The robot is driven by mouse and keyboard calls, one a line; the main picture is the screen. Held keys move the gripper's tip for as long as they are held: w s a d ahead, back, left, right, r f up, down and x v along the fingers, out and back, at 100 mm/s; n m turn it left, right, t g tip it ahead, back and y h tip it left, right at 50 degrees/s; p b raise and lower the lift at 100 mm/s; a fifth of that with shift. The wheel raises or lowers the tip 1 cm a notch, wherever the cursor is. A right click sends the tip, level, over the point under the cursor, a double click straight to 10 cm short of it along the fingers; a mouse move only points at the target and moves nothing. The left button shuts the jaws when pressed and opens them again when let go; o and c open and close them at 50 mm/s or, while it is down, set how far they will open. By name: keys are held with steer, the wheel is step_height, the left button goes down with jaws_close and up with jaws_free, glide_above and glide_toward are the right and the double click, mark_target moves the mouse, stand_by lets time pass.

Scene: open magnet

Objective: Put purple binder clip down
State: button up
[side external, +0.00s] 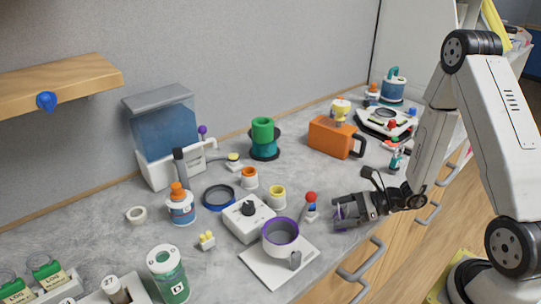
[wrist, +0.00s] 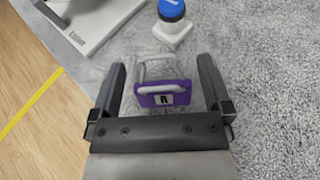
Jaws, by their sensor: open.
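The purple binder clip (wrist: 165,94) shows in the wrist view between my open fingers, with pale wire handles and a dark-marked label on its purple body. Gaps show between the clip and both fingers. It appears to rest on the grey counter, though exact contact is hard to tell. My gripper (wrist: 162,70) is open around it. In the side view my gripper (side external: 342,212) is low over the counter near its front edge, and a small bit of purple clip (side external: 338,212) shows at the fingers, mostly hidden.
A white board (side external: 277,262) bearing a purple-rimmed pot (side external: 281,234) lies to the left. A red-topped knob on a white base (side external: 310,205) stands close to my gripper. An orange container (side external: 333,138) is behind. Drawer handles (side external: 362,260) line the front edge.

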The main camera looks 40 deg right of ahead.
steer(key=v, duration=1.2)
steer(key=shift+a, duration=0.1)
stand_by(0.6)
steer(key=s+a+n+g+h, duration=0.3)
steer(key=a+n+g, duration=0.6)
steer(key=n, duration=0.5)
steer(key=w+a+r+n+t+h, duration=0.2)
steer(key=w+a+r+n+h, duration=0.1)
steer(key=n, duration=1)
steer(key=w+r+h, duration=0.1)
steer(key=w+h, duration=0.1)
steer(key=h, duration=0.1)
steer(key=shift+r+h, duration=0.3)
